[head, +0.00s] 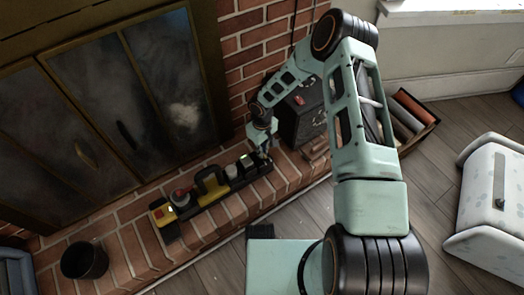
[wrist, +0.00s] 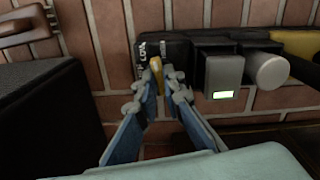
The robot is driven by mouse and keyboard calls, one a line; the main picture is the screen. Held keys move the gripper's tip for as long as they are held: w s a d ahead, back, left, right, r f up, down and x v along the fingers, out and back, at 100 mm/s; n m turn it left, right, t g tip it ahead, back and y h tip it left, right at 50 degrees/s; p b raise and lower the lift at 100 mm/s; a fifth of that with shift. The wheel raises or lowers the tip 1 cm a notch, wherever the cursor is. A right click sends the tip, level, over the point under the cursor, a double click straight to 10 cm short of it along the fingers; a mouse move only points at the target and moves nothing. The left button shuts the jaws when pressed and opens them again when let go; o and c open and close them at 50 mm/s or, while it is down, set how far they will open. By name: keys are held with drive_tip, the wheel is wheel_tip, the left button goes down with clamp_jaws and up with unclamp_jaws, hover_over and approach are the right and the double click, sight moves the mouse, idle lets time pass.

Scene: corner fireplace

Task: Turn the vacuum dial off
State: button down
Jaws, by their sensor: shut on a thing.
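The vacuum dial (wrist: 156,68) shows in the wrist view as a small yellow-orange lever on a dark block (wrist: 176,47) with white lettering too small to read surely. My gripper (wrist: 158,92) is shut on it, one blue-grey finger at each side. In the head view my gripper (head: 262,149) is at the right end of a long dark control panel (head: 205,207) on the brick hearth. The dial itself is hidden there behind my gripper.
A grey block with a lit green window (wrist: 223,76) and a round grey knob (wrist: 269,70) sit right of the dial. A black box (head: 302,116) stands close by my arm. A dark bucket (head: 84,261) is at the hearth's left end.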

drive_tip(key=n, duration=0.4)
drive_tip(key=shift+n+b, duration=0.3)
drive_tip(key=n, duration=0.3)
drive_tip(key=shift+n, duration=0.4)
drive_tip(key=n, duration=0.3)
drive_tip(key=shift+n, duration=2.1)
drive_tip(key=c, duration=2)
unclamp_jaws()
drive_tip(key=shift+c, duration=0.2)
wheel_tip(320, 180, up, 12)
